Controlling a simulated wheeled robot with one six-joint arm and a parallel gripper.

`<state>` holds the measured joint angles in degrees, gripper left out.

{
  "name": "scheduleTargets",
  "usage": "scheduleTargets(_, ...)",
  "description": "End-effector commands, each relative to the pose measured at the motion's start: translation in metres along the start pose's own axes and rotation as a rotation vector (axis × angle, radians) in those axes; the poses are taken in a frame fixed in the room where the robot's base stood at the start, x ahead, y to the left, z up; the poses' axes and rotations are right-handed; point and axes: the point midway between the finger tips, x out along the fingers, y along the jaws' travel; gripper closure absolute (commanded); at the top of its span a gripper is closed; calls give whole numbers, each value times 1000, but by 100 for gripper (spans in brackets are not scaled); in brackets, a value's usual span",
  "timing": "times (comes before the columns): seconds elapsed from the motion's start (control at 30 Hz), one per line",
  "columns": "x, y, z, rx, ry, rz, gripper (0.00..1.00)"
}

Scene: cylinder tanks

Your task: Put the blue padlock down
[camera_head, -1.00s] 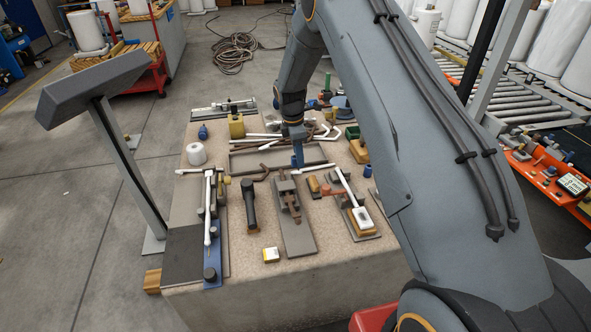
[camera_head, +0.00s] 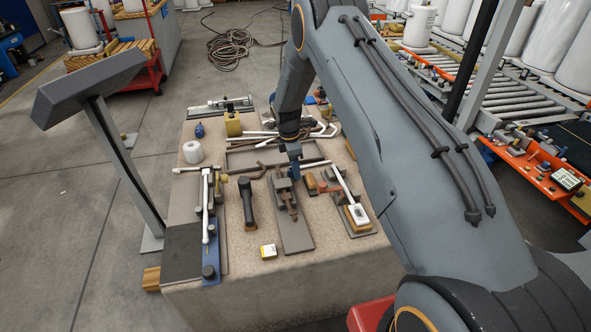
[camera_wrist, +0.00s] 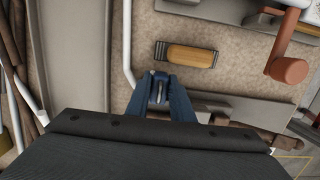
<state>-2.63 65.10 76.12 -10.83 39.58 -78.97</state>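My gripper (camera_head: 294,173) is over the middle of the workbench, just behind the grey clamp (camera_head: 284,188). In the wrist view the two blue-grey fingers (camera_wrist: 160,88) come together around a small blue piece with a light grey strip, which appears to be the blue padlock (camera_wrist: 158,92). The fingers cover most of it. The padlock is hard to tell from the blue fingers in the head view. A wooden-handled brush (camera_wrist: 190,56) lies on the bench just beyond the fingertips. I cannot tell how high the padlock is above the bench.
A white pipe (camera_wrist: 127,45) and grey tray (camera_wrist: 75,50) lie left of the fingers in the wrist view. A red-brown handle (camera_wrist: 287,69) rises at right.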

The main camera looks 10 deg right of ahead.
Motion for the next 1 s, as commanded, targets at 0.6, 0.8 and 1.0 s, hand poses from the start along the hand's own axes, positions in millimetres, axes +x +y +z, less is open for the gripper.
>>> scheduleTargets(0.6,-21,1,0,0,0,2,63)
scheduleTargets(0.8,-61,2,0,0,1,5,63)
scheduleTargets(1.0,-98,1,0,0,0,2,63)
